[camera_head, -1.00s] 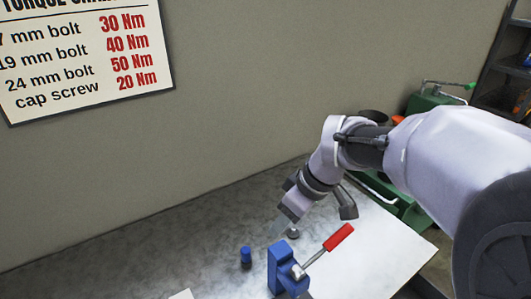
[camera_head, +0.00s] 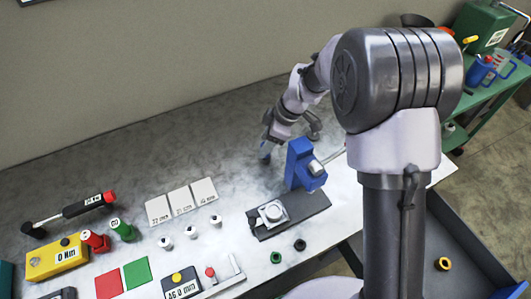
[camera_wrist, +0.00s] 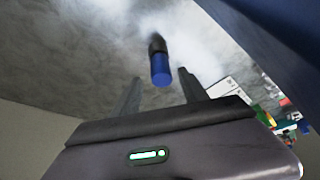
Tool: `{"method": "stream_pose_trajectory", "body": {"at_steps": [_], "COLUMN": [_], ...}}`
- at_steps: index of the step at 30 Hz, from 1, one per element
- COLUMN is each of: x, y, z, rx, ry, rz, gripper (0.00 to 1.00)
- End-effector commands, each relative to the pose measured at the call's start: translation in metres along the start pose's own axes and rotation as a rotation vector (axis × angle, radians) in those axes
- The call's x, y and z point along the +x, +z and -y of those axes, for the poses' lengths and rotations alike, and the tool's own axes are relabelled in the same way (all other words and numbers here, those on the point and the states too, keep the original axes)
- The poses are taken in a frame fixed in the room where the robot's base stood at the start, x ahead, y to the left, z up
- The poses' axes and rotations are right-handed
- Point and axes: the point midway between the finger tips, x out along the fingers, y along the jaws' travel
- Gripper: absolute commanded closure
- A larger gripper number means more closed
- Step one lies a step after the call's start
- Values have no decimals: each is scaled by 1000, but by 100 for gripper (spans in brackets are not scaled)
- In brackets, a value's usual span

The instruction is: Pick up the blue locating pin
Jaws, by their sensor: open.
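The blue locating pin (camera_wrist: 161,70) stands in the middle of the wrist view, with a dark, narrower end beyond its blue end. My gripper (camera_wrist: 159,76) is open, one finger on either side of the pin. A gap shows between the pin and each finger, so I see no contact. In the head view, my gripper (camera_head: 267,143) is low over the bench, left of the blue clamp. The pin (camera_head: 265,153) shows there as a small blue patch at the fingers, partly hidden.
The blue clamp (camera_head: 299,165) stands close right of my gripper; a dark plate with a metal part (camera_head: 272,212) lies in front. Labelled cards (camera_head: 183,200), white pieces (camera_head: 190,231) and a torque wrench (camera_head: 75,210) lie left. The back of the bench is clear.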

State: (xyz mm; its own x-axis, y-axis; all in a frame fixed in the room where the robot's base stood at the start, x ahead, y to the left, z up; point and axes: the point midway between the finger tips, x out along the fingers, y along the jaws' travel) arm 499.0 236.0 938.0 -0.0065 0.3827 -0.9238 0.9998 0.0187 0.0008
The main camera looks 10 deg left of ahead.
Motion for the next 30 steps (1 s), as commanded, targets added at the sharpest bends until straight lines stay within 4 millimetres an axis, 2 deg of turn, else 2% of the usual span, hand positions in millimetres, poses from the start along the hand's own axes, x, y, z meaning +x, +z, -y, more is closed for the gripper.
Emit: {"method": "stream_pose_trajectory", "body": {"at_steps": [3,6,11,12,18,20,28,30], "x": [28,43,42,42,42,42,41,34], "y": [4,3,2,2,2,2,1,-2], "z": [5,4,4,4,4,4,4,3], "rx": [0,1,1,1,1,1,1,0], "ry": [-2,-2,0,0,0,0,0,1], "rz": [1,1,0,0,0,0,0,0], "gripper": [49,49,49,50,90,100,100,100]}}
